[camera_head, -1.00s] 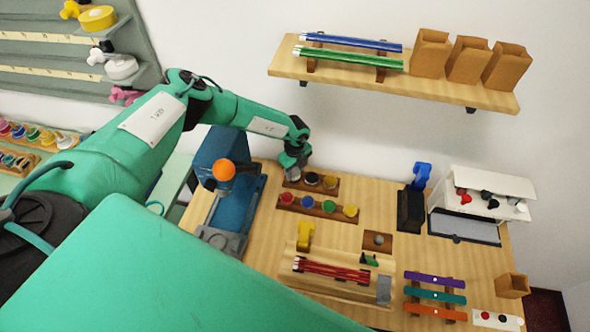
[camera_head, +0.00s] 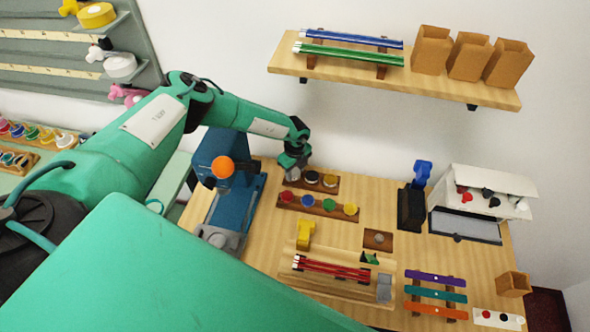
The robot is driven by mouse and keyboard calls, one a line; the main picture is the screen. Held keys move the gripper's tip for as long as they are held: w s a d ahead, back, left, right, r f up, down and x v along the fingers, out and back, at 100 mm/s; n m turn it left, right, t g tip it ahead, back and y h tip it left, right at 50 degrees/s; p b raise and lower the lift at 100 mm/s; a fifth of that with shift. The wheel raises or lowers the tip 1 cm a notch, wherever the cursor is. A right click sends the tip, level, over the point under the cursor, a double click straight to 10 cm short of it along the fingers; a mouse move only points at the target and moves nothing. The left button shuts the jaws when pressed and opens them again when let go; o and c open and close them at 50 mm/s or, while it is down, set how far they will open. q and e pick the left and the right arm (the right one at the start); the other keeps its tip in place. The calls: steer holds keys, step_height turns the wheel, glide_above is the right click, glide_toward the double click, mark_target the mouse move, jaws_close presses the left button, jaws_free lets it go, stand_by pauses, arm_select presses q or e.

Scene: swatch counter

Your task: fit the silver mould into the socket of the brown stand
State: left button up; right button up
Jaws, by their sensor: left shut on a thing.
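My left gripper (camera_head: 292,168) points down over the left end of a brown stand (camera_head: 320,187) at the back of the counter. It is shut on a small pale, silvery piece, taken to be the silver mould (camera_head: 293,176), seen just under the fingers. Whether the mould sits in the stand or just above it cannot be told at this size. Two dark-centred round pieces stand to its right in the same stand. A separate small brown square block (camera_head: 378,239) has a grey round spot at its middle. My right gripper is not in view.
A brown rack with several coloured pots (camera_head: 318,205) lies just in front. A blue press (camera_head: 221,170) with an orange knob stands close left of the gripper. A yellow piece (camera_head: 305,234) and a tray of red rods (camera_head: 331,270) are nearer. The wall shelf (camera_head: 440,88) is above.

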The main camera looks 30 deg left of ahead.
arm_select(q)
steer(key=o, duration=1.2)
step_height(320, 180, up, 14)
steer(key=b, duration=0.4)
